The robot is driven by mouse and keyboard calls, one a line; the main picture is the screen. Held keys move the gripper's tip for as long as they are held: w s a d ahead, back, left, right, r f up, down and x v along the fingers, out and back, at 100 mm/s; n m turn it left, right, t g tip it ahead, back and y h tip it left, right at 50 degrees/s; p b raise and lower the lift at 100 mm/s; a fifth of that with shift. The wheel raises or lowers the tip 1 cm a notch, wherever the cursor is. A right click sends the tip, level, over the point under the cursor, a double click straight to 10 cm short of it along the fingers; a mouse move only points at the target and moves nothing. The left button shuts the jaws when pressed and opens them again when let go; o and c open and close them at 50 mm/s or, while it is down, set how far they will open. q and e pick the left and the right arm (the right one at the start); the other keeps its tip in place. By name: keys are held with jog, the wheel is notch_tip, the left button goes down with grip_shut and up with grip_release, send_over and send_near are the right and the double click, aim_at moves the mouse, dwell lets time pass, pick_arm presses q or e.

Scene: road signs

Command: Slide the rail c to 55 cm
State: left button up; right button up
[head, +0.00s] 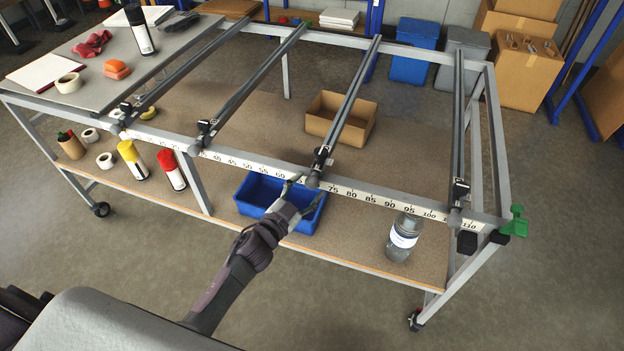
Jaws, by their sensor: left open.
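Four dark rails span the frame from front to back; their letters are too small to read. The third from the left, rail c by order (352,103), has its front end between the 60 and 75 marks of the white scale (375,197), near 70. A round grey knob (312,180) sits at its front end, below a black clamp. My left gripper (307,188) is open at this knob, one finger on each side. Whether the fingers touch it I cannot tell. My right gripper is not in view.
A green clamp (516,222) is at the right corner. Below are a blue bin (262,190), a cardboard box (343,129) and a jar (403,238). The scale between 40 and 60 is clear.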

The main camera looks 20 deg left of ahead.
pick_arm(q)
jog(key=shift+x, duration=1.2)
grip_shut()
